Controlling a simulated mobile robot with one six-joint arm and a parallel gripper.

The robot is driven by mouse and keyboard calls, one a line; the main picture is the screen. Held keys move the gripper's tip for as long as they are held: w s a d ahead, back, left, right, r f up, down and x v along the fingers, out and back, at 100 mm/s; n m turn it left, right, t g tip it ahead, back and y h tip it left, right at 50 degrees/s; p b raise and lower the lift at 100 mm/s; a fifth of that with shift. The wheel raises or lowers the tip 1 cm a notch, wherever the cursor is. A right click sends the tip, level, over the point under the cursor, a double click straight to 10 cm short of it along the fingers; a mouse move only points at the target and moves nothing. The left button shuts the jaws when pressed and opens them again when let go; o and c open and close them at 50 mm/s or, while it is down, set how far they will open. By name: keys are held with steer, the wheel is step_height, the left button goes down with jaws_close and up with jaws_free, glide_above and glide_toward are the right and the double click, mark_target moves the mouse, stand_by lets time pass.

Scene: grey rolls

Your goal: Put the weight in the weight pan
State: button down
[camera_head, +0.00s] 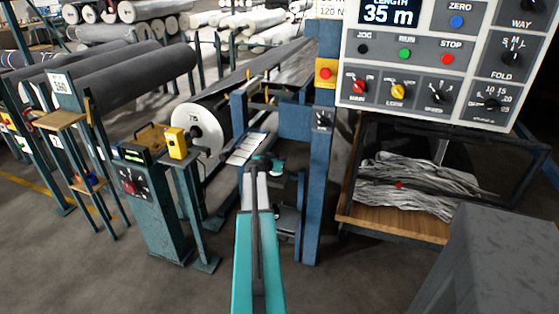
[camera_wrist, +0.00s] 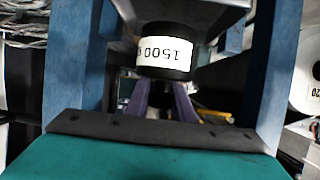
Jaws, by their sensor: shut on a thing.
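In the head view my gripper (camera_head: 268,163) is at the end of my teal and white arm, between the blue posts of the machine frame. The weight cannot be made out there. A dark plate-like part (camera_head: 288,222) hangs low inside the frame. I cannot tell whether it is the weight pan.
Blue posts (camera_wrist: 68,65) stand close on both sides of my gripper. A control panel (camera_head: 425,60) is at the upper right, above a wooden-based cart (camera_head: 395,225) with grey scrap. A white-ended roll (camera_head: 200,130) and a yellow box (camera_head: 176,143) stand left.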

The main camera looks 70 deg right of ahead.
steer(key=shift+w+d+f+p, duration=0.1)
steer(key=shift+d+f+p, duration=0.15)
steer(key=shift+f, duration=0.55)
steer(key=shift+w+d+f+p, duration=0.1)
steer(key=shift+f+p, duration=0.2)
steer(key=shift+f, duration=0.5)
steer(key=shift+f, duration=0.1)
steer(key=c, duration=1.5)
jaws_free()
steer(key=shift+f, duration=0.1)
steer(key=shift+c, duration=0.2)
steer(key=b+v, duration=0.2)
steer(key=v, duration=1)
steer(key=shift+b, duration=0.35)
steer(key=shift+a, duration=0.15)
